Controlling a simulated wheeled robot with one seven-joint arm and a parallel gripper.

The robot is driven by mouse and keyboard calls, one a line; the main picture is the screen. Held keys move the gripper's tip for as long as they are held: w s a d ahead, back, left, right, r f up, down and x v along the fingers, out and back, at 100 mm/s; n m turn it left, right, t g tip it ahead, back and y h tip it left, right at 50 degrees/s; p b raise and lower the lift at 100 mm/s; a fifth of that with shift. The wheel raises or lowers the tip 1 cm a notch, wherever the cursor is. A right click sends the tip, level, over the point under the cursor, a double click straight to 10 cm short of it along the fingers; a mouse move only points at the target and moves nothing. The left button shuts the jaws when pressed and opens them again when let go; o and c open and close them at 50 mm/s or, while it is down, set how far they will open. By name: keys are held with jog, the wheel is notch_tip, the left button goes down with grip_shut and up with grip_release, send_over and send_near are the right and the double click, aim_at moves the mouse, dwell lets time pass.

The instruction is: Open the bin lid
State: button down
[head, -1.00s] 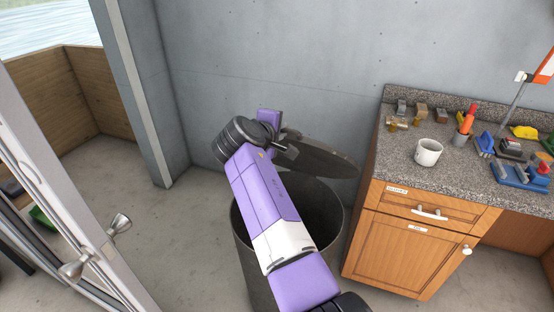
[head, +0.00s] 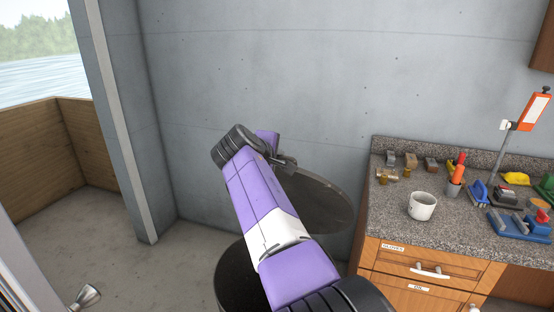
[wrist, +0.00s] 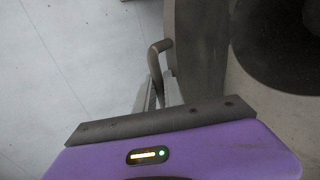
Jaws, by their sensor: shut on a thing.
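The bin (head: 232,284) stands on the floor in front of the grey wall, with its dark inside showing. Its round grey lid (head: 322,204) is raised and tilted up toward the wall, clear of the rim at the front. My arm crosses in front of the bin and hides part of both. My gripper (head: 286,162) is at the upper left edge of the lid. In the wrist view, my gripper's fingers (wrist: 160,95) are shut on a bent grey handle (wrist: 157,60) beside the lid.
A granite counter (head: 390,222) with wooden drawers stands to the right. A door frame (head: 118,120) is at the left. The floor left of the bin is clear.

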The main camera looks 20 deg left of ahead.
jog(key=c, duration=1.8)
grip_release()
jog(key=shift+f, duration=0.1)
jog(key=shift+o, duration=0.2)
jog(key=shift+s, duration=0.1)
jog(key=b+v, duration=0.1)
jog(key=v, duration=0.6)
jog(key=shift+s+r, duration=0.25)
